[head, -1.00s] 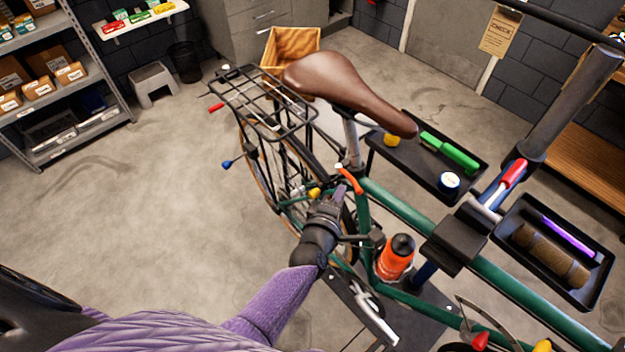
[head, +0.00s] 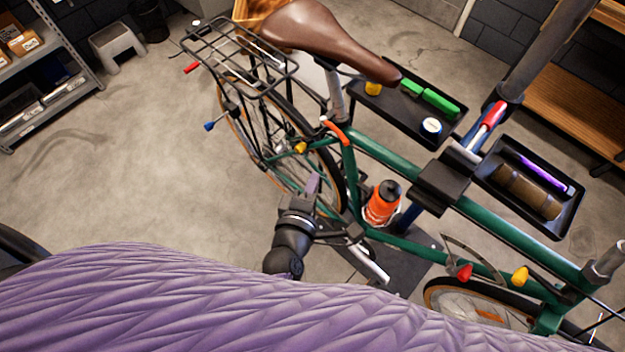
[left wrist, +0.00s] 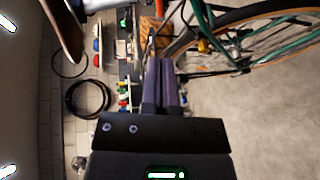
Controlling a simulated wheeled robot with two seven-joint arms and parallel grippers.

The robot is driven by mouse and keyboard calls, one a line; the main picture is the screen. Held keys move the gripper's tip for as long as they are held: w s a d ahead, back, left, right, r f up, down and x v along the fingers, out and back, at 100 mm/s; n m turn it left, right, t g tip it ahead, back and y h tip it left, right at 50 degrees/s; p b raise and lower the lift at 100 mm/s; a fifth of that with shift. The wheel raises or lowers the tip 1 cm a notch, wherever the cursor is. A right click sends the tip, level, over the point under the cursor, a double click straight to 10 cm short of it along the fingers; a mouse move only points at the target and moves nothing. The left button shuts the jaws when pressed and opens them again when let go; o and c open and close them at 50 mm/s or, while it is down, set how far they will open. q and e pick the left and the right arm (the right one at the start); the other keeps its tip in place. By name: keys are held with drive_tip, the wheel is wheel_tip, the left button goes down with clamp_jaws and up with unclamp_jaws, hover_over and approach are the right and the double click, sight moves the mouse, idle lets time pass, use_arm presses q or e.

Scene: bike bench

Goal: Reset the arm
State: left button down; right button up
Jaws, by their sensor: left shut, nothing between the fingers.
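My left gripper (head: 313,186) shows in the head view in front of the bike's rear wheel, near the crank. Its fingers are together with nothing between them. In the left wrist view the gripper (left wrist: 165,75) also shows shut and empty, with the bike's wheel and green frame to its right. The green bike (head: 385,153) is held in the stand, with a brown saddle (head: 325,40) and a black rear rack (head: 240,58). My purple left arm covers the bottom of the head view. My right gripper is out of view.
An orange bottle (head: 381,205) sits in the frame. Two black trays, one with green tools (head: 430,98) and one with a brown roll (head: 527,190), stand beyond the bike. Open floor (head: 120,160) lies to the left. A shelf (head: 45,95) stands far left.

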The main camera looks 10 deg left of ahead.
use_arm(q)
drive_tip(key=s+a+r+m+g, duration=0.2)
drive_tip(key=s+a+m+g, duration=0.2)
drive_tip(key=s+m+g, duration=0.45)
drive_tip(key=s+a+r+m+g, duration=0.2)
drive_tip(key=s+a+m+g, duration=0.25)
drive_tip(key=m, duration=0.65)
drive_tip(key=s+f+b, duration=0.2)
drive_tip(key=f+b, duration=0.4)
drive_tip(key=f, duration=1)
drive_tip(key=s+f+b, duration=0.2)
drive_tip(key=f+b, duration=0.4)
drive_tip(key=f, duration=1)
drive_tip(key=s+a+f+g+b, duration=0.1)
drive_tip(key=s+f+b, duration=0.3)
drive_tip(key=s+f, duration=0.2)
drive_tip(key=s+a+f+g+b, duration=0.1)
drive_tip(key=s+f+b, duration=0.3)
drive_tip(key=f, duration=0.6)
drive_tip(key=shift+s+f+m+y, duration=0.35)
drive_tip(key=shift+s+m+y, duration=0.1)
drive_tip(key=shift+s, duration=0.7)
drive_tip(key=shift+a, duration=0.1)
